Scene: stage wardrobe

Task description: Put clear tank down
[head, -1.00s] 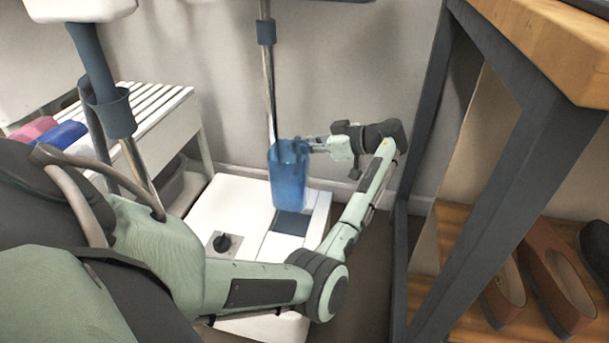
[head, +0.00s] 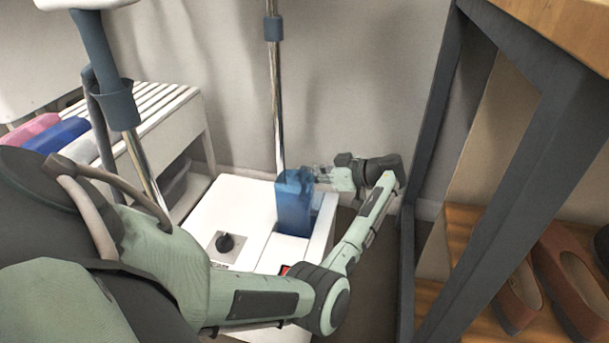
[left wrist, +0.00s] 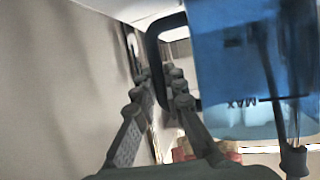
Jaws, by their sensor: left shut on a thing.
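The clear tank (head: 294,207) is a see-through blue container, upright over the right part of a white floor unit (head: 205,220). Its lower end covers the spot where a dark recess is in the unit's top; I cannot tell whether it rests there or is just above. My left gripper (head: 322,178) is at its right side, shut on its handle. In the left wrist view the tank (left wrist: 240,70) fills the right side with a "MAX" mark, and its dark handle (left wrist: 152,45) runs between the fingers (left wrist: 155,82). My right gripper is not in view.
A dark knob (head: 225,243) sits on the unit's top. A metal pole (head: 277,100) rises behind the tank. A white slatted bench (head: 160,105) stands at the left. A dark-framed wooden shelf (head: 490,130) with brown shoes (head: 568,285) stands close on the right.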

